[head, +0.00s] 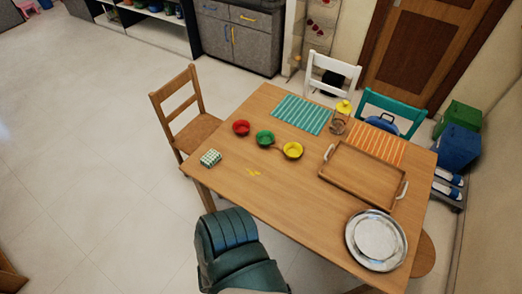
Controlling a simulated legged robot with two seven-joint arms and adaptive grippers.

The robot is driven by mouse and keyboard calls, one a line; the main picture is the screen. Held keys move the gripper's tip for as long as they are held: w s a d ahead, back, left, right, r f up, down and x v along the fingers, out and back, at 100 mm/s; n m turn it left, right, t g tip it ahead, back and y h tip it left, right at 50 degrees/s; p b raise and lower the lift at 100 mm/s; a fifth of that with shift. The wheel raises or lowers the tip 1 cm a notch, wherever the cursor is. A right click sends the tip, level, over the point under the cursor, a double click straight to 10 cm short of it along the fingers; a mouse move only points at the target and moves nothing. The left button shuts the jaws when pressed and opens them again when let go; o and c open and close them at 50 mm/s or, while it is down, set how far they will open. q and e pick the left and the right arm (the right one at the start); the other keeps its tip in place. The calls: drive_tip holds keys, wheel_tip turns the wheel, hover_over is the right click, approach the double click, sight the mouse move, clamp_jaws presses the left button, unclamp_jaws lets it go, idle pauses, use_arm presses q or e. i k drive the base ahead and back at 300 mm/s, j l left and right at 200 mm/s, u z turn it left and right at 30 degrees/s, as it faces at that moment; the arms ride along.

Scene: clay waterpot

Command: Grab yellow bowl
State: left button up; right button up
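The yellow bowl (293,151) stands upright on the wooden table (245,195), near its middle. It is at the right end of a slanting row with a green bowl (265,138) and a red bowl (241,127). The bowls stand apart from each other. Neither of my grippers is in view, and nothing is seen touching the yellow bowl.
A wooden tray (330,181) lies right of the yellow bowl. A glass jar with a yellow lid (343,107) stands behind it. Silver plates (376,238) lie at the right. Open floor lies left.

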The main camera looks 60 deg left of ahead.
sight(293, 150)
drive_tip(key=u, duration=1.8)
drive_tip(key=k+j+z, duration=0.1)
drive_tip(key=j, duration=0.05)
